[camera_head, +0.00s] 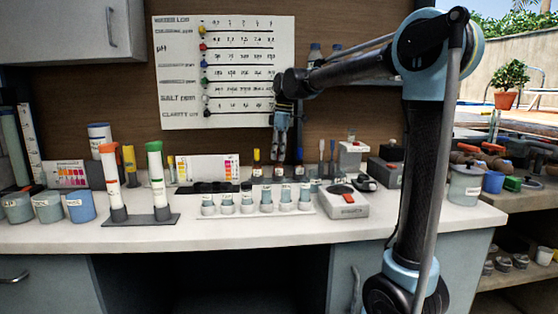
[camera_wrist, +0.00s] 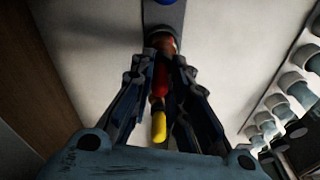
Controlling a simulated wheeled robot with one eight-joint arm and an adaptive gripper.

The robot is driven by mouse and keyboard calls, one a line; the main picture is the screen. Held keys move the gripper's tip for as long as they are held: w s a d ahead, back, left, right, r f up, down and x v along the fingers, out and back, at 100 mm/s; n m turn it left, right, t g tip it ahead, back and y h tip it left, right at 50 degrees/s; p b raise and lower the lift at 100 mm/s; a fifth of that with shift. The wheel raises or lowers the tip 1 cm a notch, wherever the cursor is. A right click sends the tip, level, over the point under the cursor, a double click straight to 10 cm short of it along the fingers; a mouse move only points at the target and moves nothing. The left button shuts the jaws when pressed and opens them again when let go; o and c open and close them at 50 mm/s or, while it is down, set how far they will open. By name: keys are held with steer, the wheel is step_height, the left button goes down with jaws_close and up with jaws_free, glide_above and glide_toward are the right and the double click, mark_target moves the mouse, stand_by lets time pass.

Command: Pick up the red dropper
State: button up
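The red dropper (camera_wrist: 160,80) shows in the wrist view, seen from above between the two fingers of my gripper (camera_wrist: 161,62). The fingers stand apart on its left and right, and I see no clear contact. In the head view my gripper (camera_head: 280,150) points down over the back of the counter, in the dropper row, and hides most of the red dropper. A yellow dropper (camera_head: 257,156) stands to its left and a blue one (camera_head: 299,156) to its right. In the wrist view the yellow bulb (camera_wrist: 159,125) is below the red one and a blue one (camera_wrist: 166,2) above.
A rack of several lidded vials (camera_head: 255,205) stands in front of the droppers. A grey device with a red button (camera_head: 343,203) is to the right. Orange and green tubes (camera_head: 156,175) stand to the left. The counter's front strip (camera_head: 250,232) is clear.

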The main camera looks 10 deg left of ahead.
steer(key=shift+r, duration=0.1)
steer(key=shift+s+d+r, duration=0.1)
steer(key=shift+s+r, duration=0.1)
steer(key=shift+r, duration=0.1)
step_height(320, 180, up, 11)
steer(key=s+d, duration=0.2)
steer(key=s, duration=0.7)
steer(key=s+d, duration=0.3)
steer(key=s, duration=0.7)
steer(key=shift+f, duration=0.15)
